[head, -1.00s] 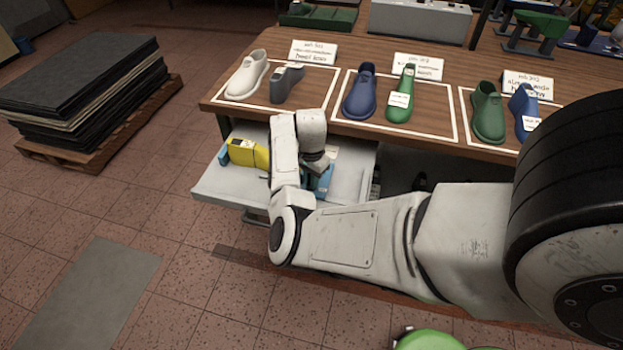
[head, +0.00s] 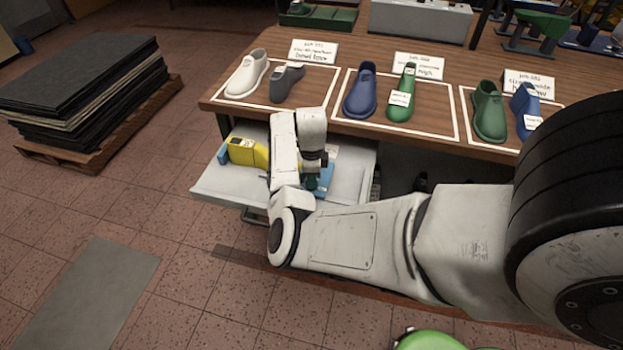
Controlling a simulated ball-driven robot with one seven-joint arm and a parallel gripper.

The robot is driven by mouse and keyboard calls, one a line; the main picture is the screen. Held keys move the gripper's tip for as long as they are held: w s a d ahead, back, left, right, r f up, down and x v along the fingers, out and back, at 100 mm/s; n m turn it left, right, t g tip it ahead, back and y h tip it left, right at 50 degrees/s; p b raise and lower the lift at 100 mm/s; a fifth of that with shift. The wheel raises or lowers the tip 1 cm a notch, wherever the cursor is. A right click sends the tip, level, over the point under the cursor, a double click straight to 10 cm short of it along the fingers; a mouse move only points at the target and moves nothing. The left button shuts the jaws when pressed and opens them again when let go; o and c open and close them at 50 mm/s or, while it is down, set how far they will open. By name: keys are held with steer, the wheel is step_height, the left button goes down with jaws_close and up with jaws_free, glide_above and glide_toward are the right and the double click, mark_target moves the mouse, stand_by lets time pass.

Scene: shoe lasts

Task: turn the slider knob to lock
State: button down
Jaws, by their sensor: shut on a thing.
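My gripper (head: 314,182) points down into the open drawer (head: 218,190) under the table's left end. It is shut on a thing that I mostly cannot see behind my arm. A blue object (head: 325,178) with a pale label shows right at the gripper's fingers. I cannot make out the slider knob or which way it is turned. A yellow object (head: 248,151) with a dark top and a blue end lies in the drawer to the left of my arm.
The wooden table (head: 340,55) above the drawer bears shoes and lasts in white-outlined areas with cards. A stack of dark sheets (head: 80,75) stands on a pallet at the left. The floor in front of the drawer is open.

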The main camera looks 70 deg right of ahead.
steer(key=shift+m, duration=1.6)
steer(key=c, duration=1.2)
jaws_free()
steer(key=shift+o, duration=0.2)
steer(key=shift+r, duration=0.1)
step_height(320, 180, up, 11)
steer(key=b, duration=0.1)
steer(key=shift+f, duration=0.2)
steer(key=shift+s, duration=0.1)
